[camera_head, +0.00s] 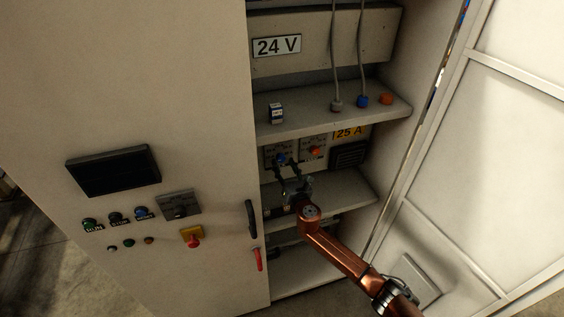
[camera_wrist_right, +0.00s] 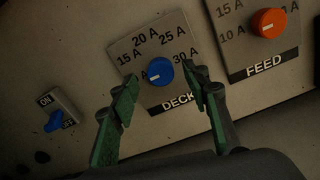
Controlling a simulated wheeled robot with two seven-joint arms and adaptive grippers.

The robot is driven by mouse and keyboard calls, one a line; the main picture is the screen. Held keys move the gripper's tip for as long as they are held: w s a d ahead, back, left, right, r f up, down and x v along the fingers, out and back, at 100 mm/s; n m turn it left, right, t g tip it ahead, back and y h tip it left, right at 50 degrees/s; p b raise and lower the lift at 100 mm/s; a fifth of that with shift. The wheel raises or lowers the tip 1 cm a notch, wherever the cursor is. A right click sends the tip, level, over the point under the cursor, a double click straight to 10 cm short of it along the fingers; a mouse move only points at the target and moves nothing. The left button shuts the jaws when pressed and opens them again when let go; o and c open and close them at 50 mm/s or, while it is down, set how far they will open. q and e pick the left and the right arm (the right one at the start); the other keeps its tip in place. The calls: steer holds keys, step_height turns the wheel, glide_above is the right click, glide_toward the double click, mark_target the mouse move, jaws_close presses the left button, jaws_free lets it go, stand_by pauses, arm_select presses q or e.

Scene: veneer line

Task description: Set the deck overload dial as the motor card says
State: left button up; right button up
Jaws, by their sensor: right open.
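The deck dial has a blue knob (camera_wrist_right: 158,73) on a grey plate marked DECK, with 15 A, 20 A, 25 A and 30 A around it. A label at the knob's left is partly hidden. The knob's pale mark points left and slightly down, toward that label. In the head view the blue knob (camera_head: 281,159) is on the cabinet's inner back panel. My right gripper (camera_wrist_right: 163,82) is open, its green-padded fingers on either side of the knob; contact cannot be told. It also shows in the head view (camera_head: 288,172). My left gripper is out of view.
The orange FEED dial (camera_wrist_right: 269,23) is close at the right. A blue on/off switch (camera_wrist_right: 54,119) is at the lower left. A shelf (camera_head: 335,115) lies above the dials, another (camera_head: 345,187) below. The open cabinet door (camera_head: 500,130) stands at the right.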

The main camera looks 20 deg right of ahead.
steer(key=shift+w, duration=1.2)
steer(key=shift+c, duration=0.5)
steer(key=c, duration=1.1)
steer(key=shift+o, duration=0.2)
